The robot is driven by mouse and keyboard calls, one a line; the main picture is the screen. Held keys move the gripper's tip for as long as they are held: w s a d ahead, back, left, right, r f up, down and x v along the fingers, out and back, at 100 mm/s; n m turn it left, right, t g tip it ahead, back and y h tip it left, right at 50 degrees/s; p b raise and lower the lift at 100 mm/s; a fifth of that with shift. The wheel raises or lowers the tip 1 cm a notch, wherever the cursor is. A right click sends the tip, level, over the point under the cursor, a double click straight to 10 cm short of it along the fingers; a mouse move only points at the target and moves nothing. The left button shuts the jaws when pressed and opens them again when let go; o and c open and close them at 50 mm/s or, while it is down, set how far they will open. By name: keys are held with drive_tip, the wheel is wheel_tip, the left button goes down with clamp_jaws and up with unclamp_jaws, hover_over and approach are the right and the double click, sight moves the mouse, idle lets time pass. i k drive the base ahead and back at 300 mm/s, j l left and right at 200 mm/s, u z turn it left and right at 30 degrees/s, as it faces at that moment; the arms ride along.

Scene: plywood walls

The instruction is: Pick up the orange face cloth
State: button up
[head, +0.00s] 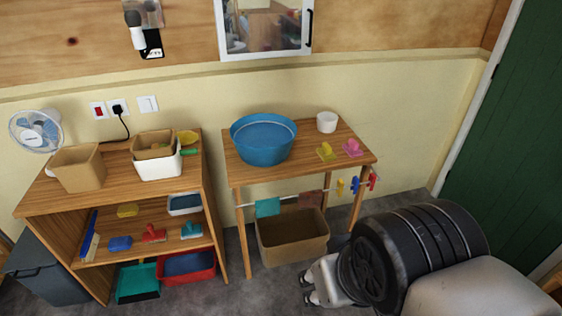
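No cloth that is plainly orange shows in the head view. A teal cloth (268,207) and a dull reddish-brown cloth (311,199) hang from the rail under the front of the right table (232,172). I cannot tell whether the reddish-brown one is the orange face cloth. My gripper (307,287) is low at the bottom centre, in front of the table and below the hanging cloths. Its two fingertips point left and stand apart, with nothing visible between them. My arm hides the floor to the right of it.
A blue basin (263,140), a white cup (327,122) and yellow and pink items stand on the table. A brown bin (290,242) sits beneath it. Clothes pegs (355,185) hang at its right end. A loaded wooden shelf (110,185) stands left. A green door (515,130) is right.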

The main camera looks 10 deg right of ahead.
sight(310, 199)
drive_tip(key=i+z, duration=0.4)
drive_tip(key=i+j+z, duration=0.2)
drive_tip(key=z, duration=0.2)
drive_tip(key=i+j+z, duration=0.35)
drive_tip(key=i+j, duration=0.4)
drive_tip(key=j, duration=0.15)
